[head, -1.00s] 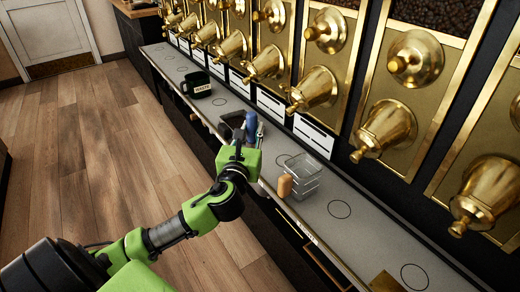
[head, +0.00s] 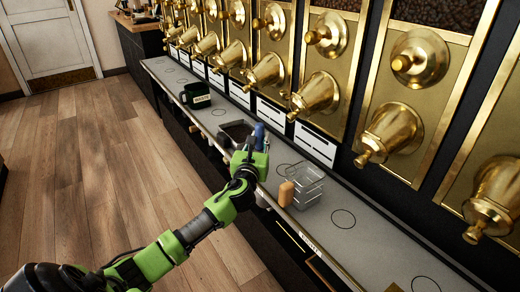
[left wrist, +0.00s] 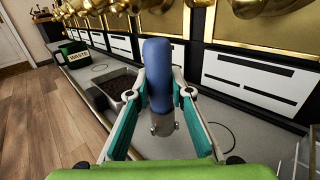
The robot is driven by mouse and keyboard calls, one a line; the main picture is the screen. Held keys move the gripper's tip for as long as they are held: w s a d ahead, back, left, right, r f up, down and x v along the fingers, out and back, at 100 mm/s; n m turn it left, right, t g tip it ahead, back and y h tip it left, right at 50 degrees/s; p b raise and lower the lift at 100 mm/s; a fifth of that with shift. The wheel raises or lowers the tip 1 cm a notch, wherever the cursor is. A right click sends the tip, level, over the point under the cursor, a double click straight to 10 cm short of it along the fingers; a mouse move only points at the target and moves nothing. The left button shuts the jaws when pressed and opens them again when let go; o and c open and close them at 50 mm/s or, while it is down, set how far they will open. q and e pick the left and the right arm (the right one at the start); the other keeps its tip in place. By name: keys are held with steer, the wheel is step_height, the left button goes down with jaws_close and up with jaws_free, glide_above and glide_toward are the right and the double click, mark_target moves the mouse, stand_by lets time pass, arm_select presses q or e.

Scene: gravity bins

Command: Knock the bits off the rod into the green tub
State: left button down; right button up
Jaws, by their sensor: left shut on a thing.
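The green tub (head: 196,95) with a "WASTE" label stands on the counter, farther along from my left gripper. In the left wrist view the tub (left wrist: 76,55) is at the upper left. My left gripper (head: 259,146) is over the counter. In the left wrist view its teal fingers (left wrist: 160,97) are shut on a rod with a thick blue handle (left wrist: 158,62) and a metal lower end (left wrist: 163,124). The rod looks roughly upright. I cannot make out bits on it. My right gripper is not in view.
A metal pan (head: 227,138) of dark bits sits between the tub and my left gripper. A clear scoop (head: 309,187) with an orange handle stands to the right. Brass dispensers (head: 311,96) line the counter's back. Bare counter (head: 360,236) lies at the right.

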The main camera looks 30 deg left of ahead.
mark_target(260, 148)
arm_select(q)
steer(key=shift+w+a+f+b, duration=0.15)
steer(key=shift+f+b, duration=0.1)
steer(key=shift+f, duration=0.6)
steer(key=shift+w+f+b, duration=0.15)
steer(key=shift+f+b, duration=0.1)
steer(key=shift+f, duration=0.6)
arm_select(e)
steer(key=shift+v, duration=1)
arm_select(q)
steer(key=shift+f, duration=0.15)
steer(key=c, duration=1.8)
jaws_free()
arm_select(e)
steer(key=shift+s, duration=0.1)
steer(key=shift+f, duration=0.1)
